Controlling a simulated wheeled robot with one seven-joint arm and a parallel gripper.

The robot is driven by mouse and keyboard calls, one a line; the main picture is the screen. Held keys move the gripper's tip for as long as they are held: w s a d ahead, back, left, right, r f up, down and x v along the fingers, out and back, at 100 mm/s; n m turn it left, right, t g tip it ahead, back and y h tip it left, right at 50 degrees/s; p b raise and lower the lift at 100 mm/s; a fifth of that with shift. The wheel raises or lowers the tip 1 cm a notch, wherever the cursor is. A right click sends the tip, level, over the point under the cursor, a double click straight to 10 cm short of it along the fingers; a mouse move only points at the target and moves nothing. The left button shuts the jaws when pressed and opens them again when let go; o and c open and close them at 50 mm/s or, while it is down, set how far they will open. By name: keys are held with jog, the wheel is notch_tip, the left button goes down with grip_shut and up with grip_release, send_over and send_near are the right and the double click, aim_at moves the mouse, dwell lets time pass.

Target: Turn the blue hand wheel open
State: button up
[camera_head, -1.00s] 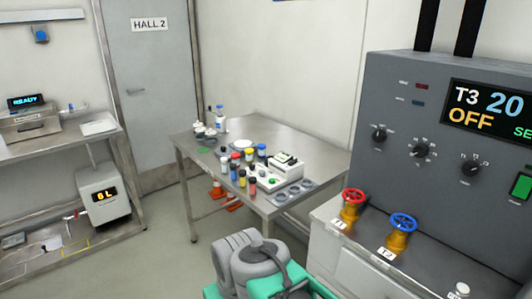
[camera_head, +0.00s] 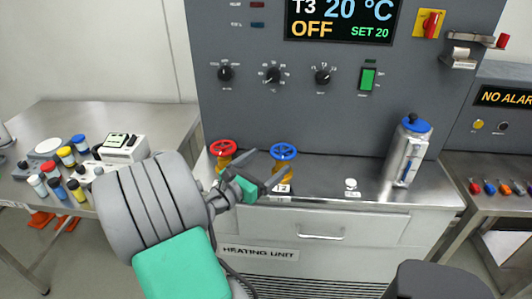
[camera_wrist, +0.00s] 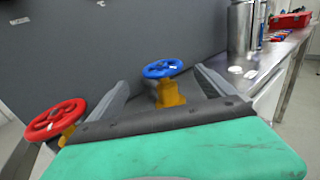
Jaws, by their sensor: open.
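The blue hand wheel (camera_head: 283,151) sits on a yellow valve body on the steel ledge of the heating unit. In the wrist view the blue wheel (camera_wrist: 163,68) lies ahead, between my two open fingers and beyond their tips or close to them; I cannot tell the exact gap. My gripper (camera_head: 272,178) is open and empty, just left of and in front of the blue valve. Its fingers (camera_wrist: 165,80) show at both sides in the wrist view. No contact with the wheel is visible.
A red hand wheel (camera_head: 222,147) stands close on the left, also in the wrist view (camera_wrist: 55,120). A grey control panel (camera_head: 300,120) rises behind. A steel canister with a blue lid (camera_head: 405,155) and a small white knob (camera_head: 351,184) stand to the right on the ledge.

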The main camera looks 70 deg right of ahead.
aim_at(284, 149)
jog(key=x, duration=0.8)
jog(key=shift+s+a+r+p, duration=0.15)
jog(key=shift+s+p, duration=0.1)
jog(key=shift+p, duration=0.1)
jog(key=c, duration=1.4)
